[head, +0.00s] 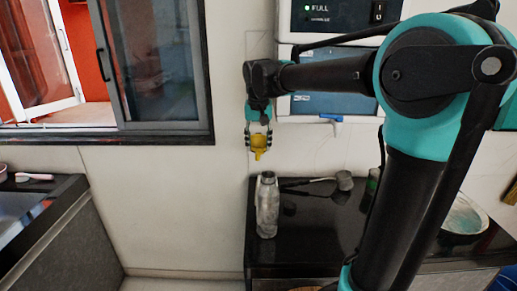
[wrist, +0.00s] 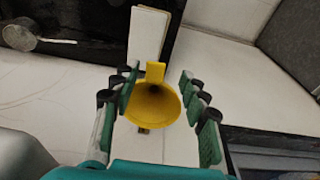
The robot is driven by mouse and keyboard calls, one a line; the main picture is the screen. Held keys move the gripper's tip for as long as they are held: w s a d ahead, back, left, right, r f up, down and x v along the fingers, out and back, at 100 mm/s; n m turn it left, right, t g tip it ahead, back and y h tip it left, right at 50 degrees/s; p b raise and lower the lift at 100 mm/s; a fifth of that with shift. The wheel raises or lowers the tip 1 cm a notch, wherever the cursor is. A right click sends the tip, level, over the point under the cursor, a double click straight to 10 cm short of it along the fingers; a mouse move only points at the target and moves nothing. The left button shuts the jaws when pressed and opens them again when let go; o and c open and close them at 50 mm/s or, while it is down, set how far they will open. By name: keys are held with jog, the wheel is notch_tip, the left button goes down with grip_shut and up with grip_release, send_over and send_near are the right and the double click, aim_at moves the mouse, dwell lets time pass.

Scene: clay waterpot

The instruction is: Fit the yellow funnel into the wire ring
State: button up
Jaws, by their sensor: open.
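The yellow funnel (head: 258,142) shows in the head view at the tip of my gripper (head: 258,139), high near the pale wall, with its spout pointing down. In the wrist view the funnel (wrist: 153,105) lies between the two green-padded fingers of my gripper (wrist: 160,103), its wide mouth toward the camera. The fingers are spread, with gaps visible on both sides of the funnel. I cannot make out the wire ring in either view, nor tell what supports the funnel.
A grey bottle (head: 267,207) stands upright on the black counter (head: 310,228), below the funnel. A long-handled ladle-like tool (head: 343,180) lies behind it, and a bowl (head: 465,215) is at the right. Wall units (head: 335,97) are behind my arm.

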notch_tip(320, 180, up, 10)
jog(key=s, duration=0.1)
jog(key=shift+s+f, duration=0.2)
jog(key=shift+s, duration=0.15)
dwell(0.3)
